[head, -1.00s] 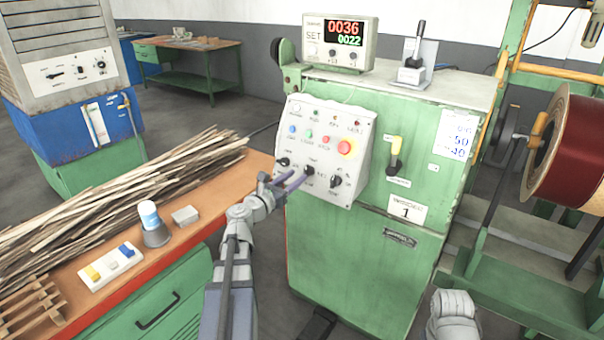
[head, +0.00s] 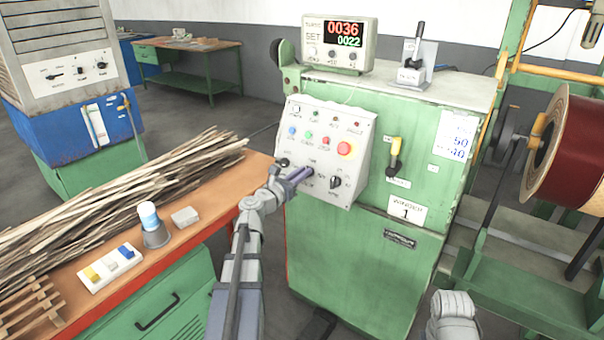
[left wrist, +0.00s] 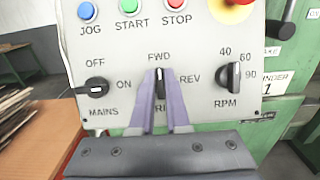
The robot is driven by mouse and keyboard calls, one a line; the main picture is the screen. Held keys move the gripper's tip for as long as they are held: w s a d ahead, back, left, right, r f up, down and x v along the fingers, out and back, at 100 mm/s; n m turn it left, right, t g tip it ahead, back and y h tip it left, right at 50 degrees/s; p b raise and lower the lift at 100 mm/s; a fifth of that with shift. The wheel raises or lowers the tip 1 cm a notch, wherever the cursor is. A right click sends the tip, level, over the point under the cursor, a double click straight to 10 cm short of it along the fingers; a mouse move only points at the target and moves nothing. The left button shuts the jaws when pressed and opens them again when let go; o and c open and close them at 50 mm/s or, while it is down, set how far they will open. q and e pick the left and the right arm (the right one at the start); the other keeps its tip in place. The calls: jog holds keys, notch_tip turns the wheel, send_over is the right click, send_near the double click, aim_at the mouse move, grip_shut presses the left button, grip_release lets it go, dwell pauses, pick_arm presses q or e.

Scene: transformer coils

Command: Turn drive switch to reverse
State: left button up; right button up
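The drive switch is a black knob in the bottom row of the grey control panel, shown in the left wrist view (left wrist: 160,84). FWD is printed above it and REV to its right; the label below is partly hidden. The knob stands upright, its pointer up toward FWD. My left gripper (left wrist: 161,80) has its two purple-grey fingers closed in on both sides of the knob, seemingly touching it. In the head view the left gripper (head: 301,174) reaches the panel (head: 296,117) from the left and hides the switch.
The mains knob (left wrist: 96,88) is left of the switch and the RPM knob (left wrist: 222,80) right of it. Coloured buttons and a red stop button (head: 344,148) sit above. An orange-topped bench (head: 215,205) with wooden strips stands left of the green machine (head: 350,250).

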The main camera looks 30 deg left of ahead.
pick_arm(q)
grip_shut()
jog(key=shift+m, duration=0.4)
jog(key=m+g+h+p, duration=0.1)
jog(key=m, duration=0.4)
jog(key=m+g+h+p, duration=0.1)
jog(key=m+h+p, duration=0.1)
jog(key=m, duration=0.3)
jog(key=m+g+h+p, duration=0.1)
jog(key=m+h+p, duration=0.1)
jog(key=m, duration=0.3)
jog(key=shift+r+m+g, duration=0.15)
jog(key=shift+m+g, duration=0.15)
jog(key=shift+g, duration=0.1)
jog(key=shift+f+m+g+p, duration=0.1)
jog(key=shift+m+g+p, duration=0.45)
jog(key=shift+m, duration=0.55)
jog(key=shift+f+m+g+p, duration=0.1)
jog(key=shift+m+g+p, duration=0.25)
jog(key=shift+m+p, duration=0.55)
jog(key=shift+m, duration=0.4)
